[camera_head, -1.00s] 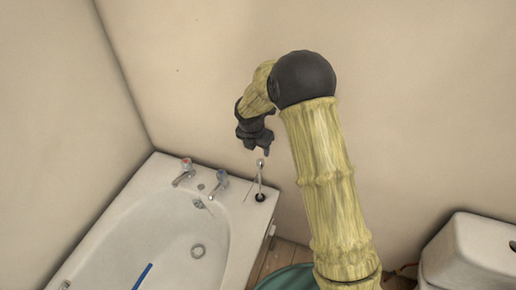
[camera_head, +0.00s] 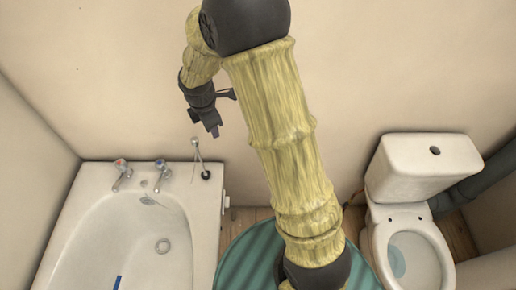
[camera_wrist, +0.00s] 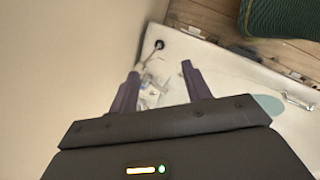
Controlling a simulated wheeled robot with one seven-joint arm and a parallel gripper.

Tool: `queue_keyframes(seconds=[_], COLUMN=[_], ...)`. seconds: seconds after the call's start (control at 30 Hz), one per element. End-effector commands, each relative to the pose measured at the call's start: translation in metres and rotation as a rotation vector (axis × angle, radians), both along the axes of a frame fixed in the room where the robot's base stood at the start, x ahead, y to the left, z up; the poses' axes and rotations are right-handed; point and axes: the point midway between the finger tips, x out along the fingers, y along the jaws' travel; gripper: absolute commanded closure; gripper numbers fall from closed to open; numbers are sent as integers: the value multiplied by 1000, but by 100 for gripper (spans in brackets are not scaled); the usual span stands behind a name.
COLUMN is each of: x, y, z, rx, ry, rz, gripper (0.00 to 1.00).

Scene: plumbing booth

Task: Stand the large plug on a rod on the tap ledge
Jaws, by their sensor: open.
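The large plug on a rod (camera_head: 206,175) stands on the tap ledge (camera_head: 184,173), at the right end beside the taps. Its black base rests on the ledge and its thin rod rises to a small knob, looking upright. My gripper (camera_head: 214,131) is open and empty above the ledge, near the knob but apart from it. In the wrist view the plug's black base (camera_wrist: 159,44) shows beyond the fingertips of my gripper (camera_wrist: 161,69), with the rod running toward the left finger.
Two taps (camera_head: 122,174) (camera_head: 161,172) stand on the ledge left of the plug. The bath (camera_head: 88,225) holds a blue strip (camera_head: 118,283). A toilet (camera_head: 425,160) stands at the right, and a round green thing (camera_head: 238,262) is on the floor. The wall is close behind the ledge.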

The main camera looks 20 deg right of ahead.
Motion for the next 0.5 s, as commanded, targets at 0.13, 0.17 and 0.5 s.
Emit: queue_keyframes(seconds=[0.13, 0.17, 0.5], x=[-30, -37, -113], y=[-23, -28, -68], z=[17, 20, 44], rx=[78, 95, 278], ry=[-20, -24, -63], rz=[-313, -379, -1114], gripper=[52, 52, 52])
